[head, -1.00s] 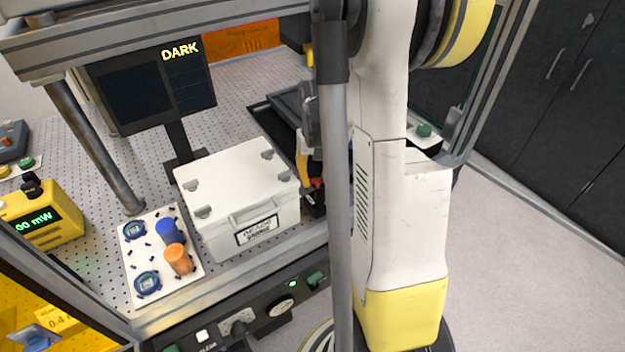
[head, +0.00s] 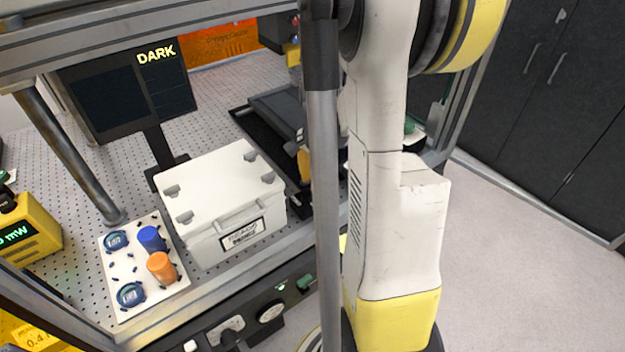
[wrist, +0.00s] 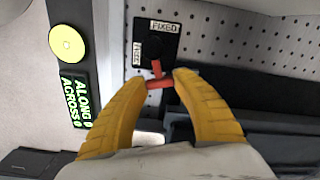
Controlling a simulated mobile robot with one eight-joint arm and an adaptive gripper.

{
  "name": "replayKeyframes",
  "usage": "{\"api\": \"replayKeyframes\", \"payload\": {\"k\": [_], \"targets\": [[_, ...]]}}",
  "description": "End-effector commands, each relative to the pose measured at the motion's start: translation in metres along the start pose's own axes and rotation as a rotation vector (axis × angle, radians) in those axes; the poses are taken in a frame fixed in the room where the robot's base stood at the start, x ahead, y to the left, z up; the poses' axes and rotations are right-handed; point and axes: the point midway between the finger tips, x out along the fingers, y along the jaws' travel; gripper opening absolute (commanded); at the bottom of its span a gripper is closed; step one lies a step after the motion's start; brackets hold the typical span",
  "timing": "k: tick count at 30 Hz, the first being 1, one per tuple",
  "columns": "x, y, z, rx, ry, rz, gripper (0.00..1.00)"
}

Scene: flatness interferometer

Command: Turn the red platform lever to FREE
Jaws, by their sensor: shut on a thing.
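The red platform lever (wrist: 157,71) shows in the wrist view on a dark mount (wrist: 160,42) with two small white labels. One label reads FIXED (wrist: 165,26); the other label (wrist: 138,52) is turned sideways and hard to read. My gripper (wrist: 160,82) has its two yellow fingers closed in on the lever's red crossbar, one finger at each end. The lever's stem points up toward the mount, between the labels. In the head view the lever is hidden behind my arm and a grey post, and only part of a yellow finger (head: 304,163) shows.
A green-lettered display (wrist: 76,97) and a round yellow disc (wrist: 67,43) are left of my gripper in the wrist view. In the head view a white lidded box (head: 222,190) stands near the bench's front, beside a plate with blue and orange posts (head: 160,266). A grey post (head: 325,200) crosses the view.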

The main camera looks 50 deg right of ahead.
Motion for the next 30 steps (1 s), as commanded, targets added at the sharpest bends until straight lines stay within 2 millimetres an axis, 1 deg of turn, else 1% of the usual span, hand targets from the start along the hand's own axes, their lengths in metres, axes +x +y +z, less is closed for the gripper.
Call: {"api": "replayKeyframes", "payload": {"k": [6,12,18,30], "targets": [[0.001,0.008,0.001,0.150,-0.001,0.001,0.04],[0.001,0.012,0.002,0.239,-0.001,0.001,0.04],[0.001,0.014,0.003,0.283,-0.001,0.001,0.04],[0.001,0.014,0.003,0.293,-0.001,0.001,0.04]]}}
